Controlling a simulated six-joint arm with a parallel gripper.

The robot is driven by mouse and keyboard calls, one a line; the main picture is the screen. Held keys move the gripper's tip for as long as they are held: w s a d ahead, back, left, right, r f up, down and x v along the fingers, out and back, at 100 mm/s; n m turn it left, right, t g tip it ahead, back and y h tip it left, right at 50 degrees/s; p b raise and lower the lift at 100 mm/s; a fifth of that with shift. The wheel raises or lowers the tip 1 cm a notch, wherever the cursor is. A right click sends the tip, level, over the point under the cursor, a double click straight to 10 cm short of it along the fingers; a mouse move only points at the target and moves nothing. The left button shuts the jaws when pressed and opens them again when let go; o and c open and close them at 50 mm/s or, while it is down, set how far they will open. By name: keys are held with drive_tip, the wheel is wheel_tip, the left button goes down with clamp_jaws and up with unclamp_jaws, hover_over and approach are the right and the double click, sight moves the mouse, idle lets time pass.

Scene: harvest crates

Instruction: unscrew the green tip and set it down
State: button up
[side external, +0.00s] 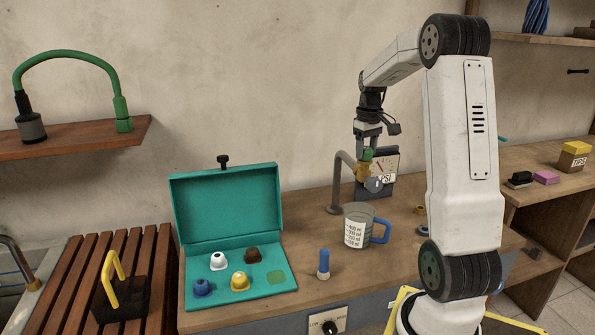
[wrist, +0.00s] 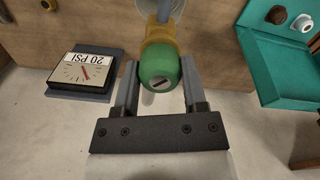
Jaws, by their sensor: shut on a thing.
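The green tip (wrist: 160,72), rounded with a dark slot in its end, sits against a brass-yellow collar (wrist: 158,37) at the end of the grey pipe (wrist: 160,8). My gripper (wrist: 160,80) is shut on the green tip, with one finger on each side. In the side external view, my gripper (side external: 367,148) points down at the pipe end, and a little of the green tip (side external: 367,155) shows above the brass collar (side external: 362,172). I cannot tell whether the tip's thread is engaged in the collar.
An open teal case (side external: 223,205) holds several coloured tips and one empty green-marked spot (side external: 277,278). A pressure gauge (wrist: 86,72) reading about 20 PSI stands beside the pipe end.

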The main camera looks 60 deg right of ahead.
drive_tip(key=shift+n, duration=0.9)
drive_tip(key=shift+n, duration=0.8)
drive_tip(key=shift+n, duration=0.9)
